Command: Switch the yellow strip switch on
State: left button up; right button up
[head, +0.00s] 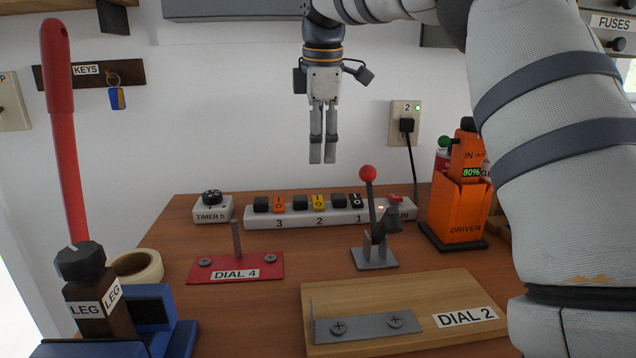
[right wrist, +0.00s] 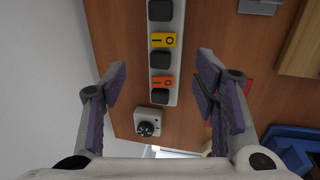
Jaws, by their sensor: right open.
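The white power strip (head: 298,216) lies along the back of the workbench, with black sockets, coloured switches and the numbers 3, 2, 1. Its yellow switch (head: 318,201) is above the number 2; which way it is pressed I cannot tell. The right wrist view also shows the yellow switch (right wrist: 163,40), marked I and O, above the orange switch (right wrist: 162,82). My right gripper (head: 322,160) points down above the strip, empty and clear of it. In the right wrist view its fingers (right wrist: 162,88) are spread apart. My left gripper is not in view.
A red-knobbed lever (head: 368,175) stands in front of the strip's right part. The timer (head: 212,207) sits at its left end, and the orange driver charger (head: 457,208) at right. A red DIAL 4 plate (head: 208,268) and wooden DIAL 2 board (head: 400,290) lie nearer.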

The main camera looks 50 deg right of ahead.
aim_at(318, 201)
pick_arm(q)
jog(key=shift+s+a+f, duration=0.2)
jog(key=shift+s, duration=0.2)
pick_arm(e)
jog(key=x, duration=1.1)
jog(key=shift+s+a+f, duration=0.1)
jog(key=shift+a+f, duration=0.1)
jog(key=shift+f, duration=0.1)
